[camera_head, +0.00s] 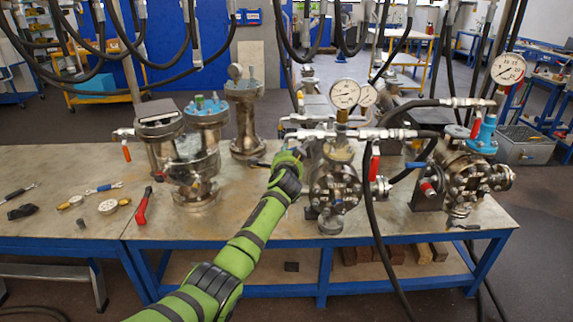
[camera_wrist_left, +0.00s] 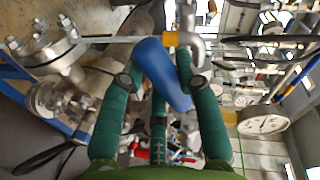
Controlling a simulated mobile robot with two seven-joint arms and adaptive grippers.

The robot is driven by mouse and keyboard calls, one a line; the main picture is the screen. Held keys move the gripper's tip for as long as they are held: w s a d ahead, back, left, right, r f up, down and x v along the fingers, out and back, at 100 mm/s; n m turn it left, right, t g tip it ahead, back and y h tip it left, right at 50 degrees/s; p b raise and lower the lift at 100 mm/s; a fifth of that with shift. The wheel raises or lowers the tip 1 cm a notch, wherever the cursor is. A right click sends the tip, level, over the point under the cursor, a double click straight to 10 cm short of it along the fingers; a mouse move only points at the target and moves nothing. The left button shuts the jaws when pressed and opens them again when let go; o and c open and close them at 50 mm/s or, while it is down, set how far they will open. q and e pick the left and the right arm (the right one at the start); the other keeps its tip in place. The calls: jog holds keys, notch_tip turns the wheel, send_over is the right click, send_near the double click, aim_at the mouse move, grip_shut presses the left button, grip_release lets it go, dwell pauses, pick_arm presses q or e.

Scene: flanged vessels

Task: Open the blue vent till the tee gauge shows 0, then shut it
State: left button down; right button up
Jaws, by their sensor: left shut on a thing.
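The blue vent handle (camera_wrist_left: 163,74) lies between the two green fingers of my left gripper (camera_wrist_left: 166,62) in the left wrist view, with a yellow collar and metal fitting at its upper end. In the head view my left gripper (camera_head: 288,157) is at the pipe left of the middle flanged vessel (camera_head: 335,187) and hides the handle. A white dial gauge (camera_head: 345,94) stands on a brass fitting above that vessel; a dial also shows in the left wrist view (camera_wrist_left: 263,122). Its needle is too small to read surely. My right gripper is not in view.
A red-handled valve (camera_head: 375,163) and black hoses (camera_head: 372,215) are right of the gauge. Another vessel (camera_head: 470,180) with a gauge (camera_head: 508,69) stands at the right. Vessels and loose tools, including a red-handled one (camera_head: 143,206), occupy the left bench (camera_head: 95,155).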

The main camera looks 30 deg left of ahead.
pick_arm(q)
jog(key=shift+s+a+r+m+p, duration=0.1)
jog(key=shift+a+r+m+p, duration=0.15)
jog(key=shift+r+m+p, duration=0.45)
jog(key=shift+s+a+r+m+g+y+p, duration=0.15)
jog(key=shift+r+m+g+y+p, duration=0.35)
jog(key=shift+r+m+p, duration=0.4)
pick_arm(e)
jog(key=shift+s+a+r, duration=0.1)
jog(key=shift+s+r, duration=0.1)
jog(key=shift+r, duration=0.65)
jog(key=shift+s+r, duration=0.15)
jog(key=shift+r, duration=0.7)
pick_arm(q)
jog(key=c, duration=0.9)
grip_release()
jog(key=shift+o, duration=0.2)
jog(key=shift+s+d, duration=0.15)
jog(key=shift+d, duration=0.05)
jog(key=v, duration=1.1)
jog(key=shift+s, duration=0.25)
jog(key=shift+d, duration=0.1)
